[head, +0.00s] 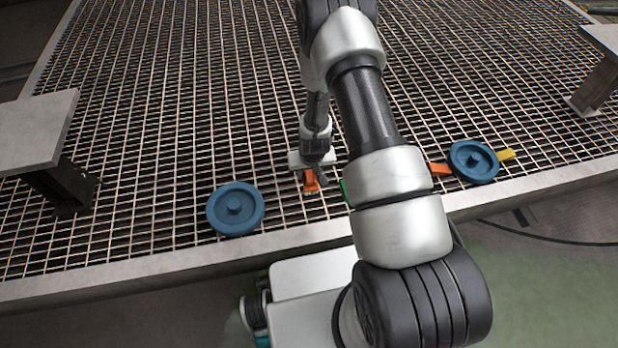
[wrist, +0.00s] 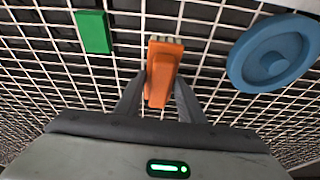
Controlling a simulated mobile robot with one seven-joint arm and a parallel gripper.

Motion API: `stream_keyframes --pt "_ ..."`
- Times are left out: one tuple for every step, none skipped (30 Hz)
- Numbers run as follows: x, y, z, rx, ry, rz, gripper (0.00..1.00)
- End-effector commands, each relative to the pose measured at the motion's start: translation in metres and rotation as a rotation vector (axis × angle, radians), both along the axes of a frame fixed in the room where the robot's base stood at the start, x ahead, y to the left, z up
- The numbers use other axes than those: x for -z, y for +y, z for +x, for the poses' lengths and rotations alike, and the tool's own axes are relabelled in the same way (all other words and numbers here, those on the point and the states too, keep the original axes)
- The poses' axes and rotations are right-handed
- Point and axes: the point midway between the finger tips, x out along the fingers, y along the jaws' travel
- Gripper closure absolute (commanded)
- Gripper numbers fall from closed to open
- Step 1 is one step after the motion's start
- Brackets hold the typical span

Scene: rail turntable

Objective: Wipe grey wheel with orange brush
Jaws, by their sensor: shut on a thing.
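My gripper (head: 311,173) is low over the metal grating, left of my forearm. In the wrist view its two fingers are shut on the orange brush (wrist: 161,72), whose pale bristles point away from the gripper. The brush also shows in the head view (head: 311,184). I cannot tell whether it touches the grating. No wheel looks grey. A blue wheel (head: 236,209) with a central hub lies flat left of the gripper; a blue wheel (wrist: 273,54) shows at the right in the wrist view. Another blue wheel (head: 474,161) lies right of my forearm.
A green block (wrist: 94,32) lies on the grating near the brush; my forearm mostly hides it in the head view. An orange piece (head: 439,169) and a yellow piece (head: 506,155) flank the right wheel. Raised grey plates (head: 38,128) stand at both sides. Much grating is clear.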

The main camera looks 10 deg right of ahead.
Motion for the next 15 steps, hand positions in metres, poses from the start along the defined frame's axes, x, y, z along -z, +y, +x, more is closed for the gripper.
stream_keyframes --pt "-0.0053 0.0 -0.0005 0.0 0.001 0.0 0.88" --pt "-0.0068 0.0 -0.0006 0.0 0.001 0.0 0.88" --pt "-0.0081 0.0 -0.0005 0.0 0.001 0.0 0.88" --pt "-0.0085 0.0 -0.0006 0.0 0.001 0.0 0.88" --pt "-0.0087 0.0 -0.0006 0.0 0.001 0.0 0.88" --pt "-0.0087 0.0 -0.0006 0.0 0.001 0.0 0.88" --pt "-0.0086 -0.0001 -0.0007 0.0 0.002 0.0 0.88" --pt "-0.0084 0.0 -0.0006 0.0 0.002 0.0 0.88" --pt "-0.0084 0.0 -0.0006 0.0 0.001 0.0 0.88" --pt "-0.0083 -0.0001 -0.0006 0.0 0.001 0.0 0.88" --pt "-0.0083 -0.0001 -0.0006 0.0 0.001 0.0 0.88" --pt "-0.0083 -0.0001 -0.0005 0.0 0.001 0.0 0.71" --pt "-0.0083 -0.0001 -0.0005 0.0 0.001 0.0 0.76" --pt "-0.0082 -0.0001 -0.0005 0.0 0.001 0.0 0.82" --pt "-0.0082 -0.0001 -0.0005 0.0 0.001 0.0 0.82"
